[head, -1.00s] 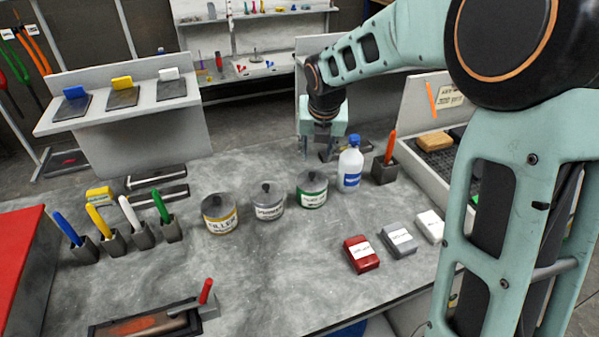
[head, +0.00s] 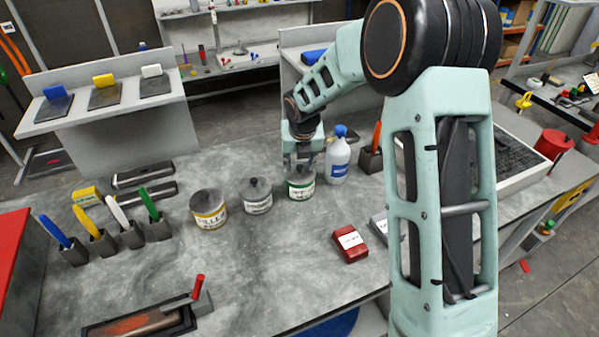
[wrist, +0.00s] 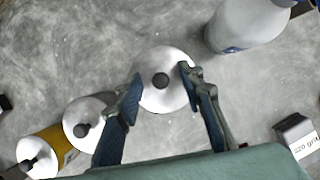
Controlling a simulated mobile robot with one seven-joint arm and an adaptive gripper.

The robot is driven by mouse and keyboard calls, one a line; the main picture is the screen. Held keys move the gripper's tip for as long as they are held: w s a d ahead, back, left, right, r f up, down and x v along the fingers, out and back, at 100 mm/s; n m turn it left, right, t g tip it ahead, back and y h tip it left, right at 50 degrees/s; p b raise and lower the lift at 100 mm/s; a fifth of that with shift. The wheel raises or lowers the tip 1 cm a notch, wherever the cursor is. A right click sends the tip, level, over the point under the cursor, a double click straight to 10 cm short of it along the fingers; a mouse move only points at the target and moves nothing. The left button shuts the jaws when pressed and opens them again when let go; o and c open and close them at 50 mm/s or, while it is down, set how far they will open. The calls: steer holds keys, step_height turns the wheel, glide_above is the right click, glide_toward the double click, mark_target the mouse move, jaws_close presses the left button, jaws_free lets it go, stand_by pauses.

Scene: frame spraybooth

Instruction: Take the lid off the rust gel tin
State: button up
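The tin with the green label (head: 300,187), which I take to be the rust gel tin though its print is too small to read surely, stands upright on the grey bench. Its lid (wrist: 163,95) is on, round and pale with a dark knob (wrist: 161,80) in the middle. My gripper (head: 303,165) points down over this tin. In the wrist view my gripper (wrist: 160,76) is open, with one finger on each side of the lid and the knob between them. I cannot tell whether the fingers touch the lid.
The primer tin (head: 256,198) and the yellow filler tin (head: 209,212) stand to the left. A white bottle with a blue cap (head: 338,160) stands close on the right. A red box (head: 350,245) lies in front. The bench between the tins and the front tray (head: 140,325) is clear.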

steer(key=shift+f, duration=0.1)
jaws_close()
stand_by(0.4)
